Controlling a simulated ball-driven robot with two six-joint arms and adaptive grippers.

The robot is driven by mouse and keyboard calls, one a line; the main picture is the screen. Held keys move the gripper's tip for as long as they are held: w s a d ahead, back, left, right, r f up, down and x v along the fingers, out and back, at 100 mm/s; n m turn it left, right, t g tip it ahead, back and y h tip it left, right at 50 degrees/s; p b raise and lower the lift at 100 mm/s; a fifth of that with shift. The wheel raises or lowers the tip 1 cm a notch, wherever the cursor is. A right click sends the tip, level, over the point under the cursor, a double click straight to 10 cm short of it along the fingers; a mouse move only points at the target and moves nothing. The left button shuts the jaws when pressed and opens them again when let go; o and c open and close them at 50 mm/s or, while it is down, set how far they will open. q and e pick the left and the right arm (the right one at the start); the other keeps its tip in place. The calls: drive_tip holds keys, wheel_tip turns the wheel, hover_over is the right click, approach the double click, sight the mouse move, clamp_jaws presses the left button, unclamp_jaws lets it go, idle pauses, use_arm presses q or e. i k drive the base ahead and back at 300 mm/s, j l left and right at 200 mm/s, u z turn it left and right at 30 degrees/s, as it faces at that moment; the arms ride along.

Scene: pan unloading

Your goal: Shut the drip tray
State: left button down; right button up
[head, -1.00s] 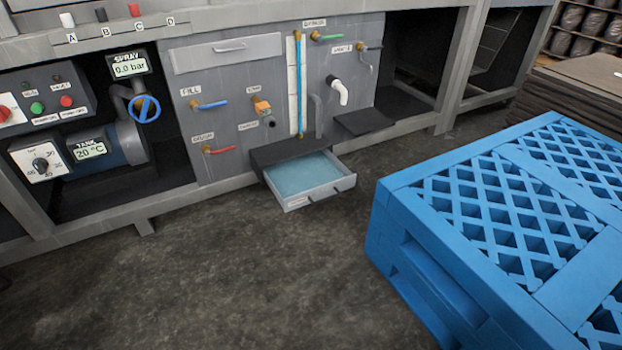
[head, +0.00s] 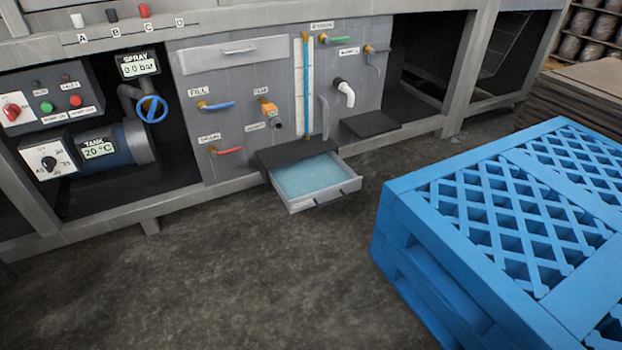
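The drip tray (head: 318,197) is a shallow grey drawer low on the machine's front panel, just above the floor. It is pulled out towards me, and pale blue liquid or lining (head: 308,175) shows inside it. A dark handle (head: 338,190) sits on its front face. A dark ledge (head: 290,153) covers its back end. Neither of my grippers shows in the head view.
A large blue slatted crate or pallet (head: 440,285) stands at the right, a short way from the tray. The grey floor (head: 200,280) in front of the tray is clear. A second dark shelf (head: 371,125) juts out right of the tray.

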sight(302, 184)
drive_tip(key=i+j+u, duration=0.15)
drive_tip(key=i, duration=0.3)
drive_tip(key=i+j+u, duration=0.2)
drive_tip(key=i, duration=0.25)
